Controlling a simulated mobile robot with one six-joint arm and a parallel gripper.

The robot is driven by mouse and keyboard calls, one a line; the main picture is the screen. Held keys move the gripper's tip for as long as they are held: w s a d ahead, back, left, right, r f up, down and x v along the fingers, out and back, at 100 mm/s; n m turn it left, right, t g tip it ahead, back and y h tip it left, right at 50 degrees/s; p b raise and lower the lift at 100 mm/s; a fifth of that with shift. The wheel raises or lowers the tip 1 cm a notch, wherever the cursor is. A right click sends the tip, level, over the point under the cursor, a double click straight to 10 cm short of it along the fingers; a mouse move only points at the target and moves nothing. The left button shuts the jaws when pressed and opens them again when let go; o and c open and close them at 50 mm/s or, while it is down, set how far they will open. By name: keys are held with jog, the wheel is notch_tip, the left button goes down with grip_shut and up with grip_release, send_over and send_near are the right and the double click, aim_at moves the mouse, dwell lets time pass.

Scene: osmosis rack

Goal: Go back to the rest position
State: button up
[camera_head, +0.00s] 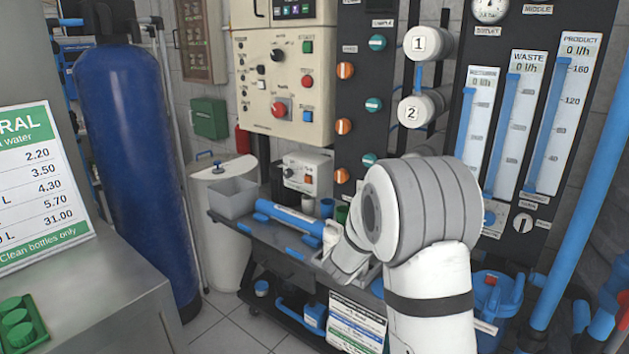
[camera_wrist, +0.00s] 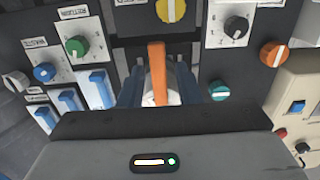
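My gripper (camera_wrist: 159,82) shows in the wrist view with its two dark fingers apart. An orange lever handle (camera_wrist: 157,70) stands between the fingers, with a narrow gap showing on each side. Something white lies below the handle, partly hidden by the gripper body. In the head view my white arm reaches over the middle of the scene, and its wrist hides the gripper.
In the wrist view a dark panel has a green knob (camera_wrist: 76,46), a blue knob (camera_wrist: 44,72) and a teal knob (camera_wrist: 219,91). In the head view, a blue tank (camera_head: 130,170), a metal counter (camera_head: 90,295) and a low bench with a grey bin (camera_head: 232,198) stand left of my arm.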

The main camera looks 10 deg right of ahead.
jog(key=s+a+r+n+g+y+p, duration=0.1)
jog(key=s+a+r+n+y+p, duration=0.5)
jog(key=s+a+y, duration=0.55)
jog(key=s+n+g+p, duration=0.1)
jog(key=s+g, duration=0.3)
jog(key=s, duration=0.8)
jog(key=s+a+r+n+g+p, duration=0.1)
jog(key=s+g, duration=0.4)
jog(key=s, duration=0.7)
jog(key=shift+a+n+y+p, duration=0.3)
jog(key=shift+y+p, duration=0.15)
jog(key=shift+p, duration=0.45)
jog(key=shift+o, duration=0.6)
jog(key=shift+s, duration=0.1)
